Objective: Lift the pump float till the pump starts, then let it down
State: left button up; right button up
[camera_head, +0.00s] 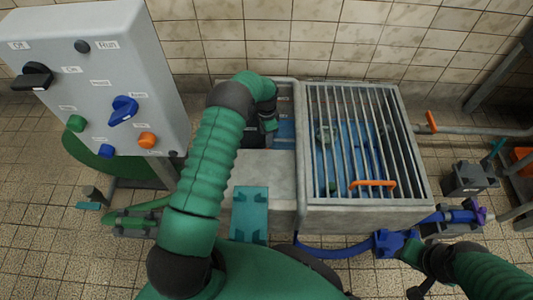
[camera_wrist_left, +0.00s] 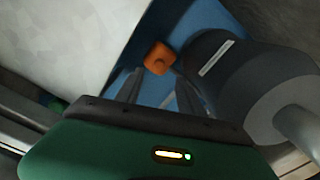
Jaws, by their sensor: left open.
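My left gripper (camera_head: 268,124) reaches down into the open left part of the concrete pit (camera_head: 268,165), beside the grating. In the left wrist view, my left gripper (camera_wrist_left: 159,76) is open, its two dark fingers pointing towards a small orange block (camera_wrist_left: 158,57). The block looks to be the pump float and lies at or just beyond the fingertips; I cannot tell whether they touch it. A dark cylinder (camera_wrist_left: 212,62) with a pale label is close at the right of the fingers. In the head view the float is hidden. My right arm shows at the lower right; its fingers are unclear.
A grey control panel (camera_head: 105,75) with knobs and coloured buttons stands at the left. A barred grating (camera_head: 365,140) with an orange handle (camera_head: 372,183) covers the pit's right part. A blue pipe (camera_head: 335,252) runs along the front. The pit wall (camera_wrist_left: 60,40) is close in the wrist view.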

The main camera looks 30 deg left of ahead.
pick_arm(q)
notch_tip(320, 180, down, 10)
jog(key=b, duration=0.5)
jog(key=shift+f, duration=0.1)
grip_shut()
dwell(1.0)
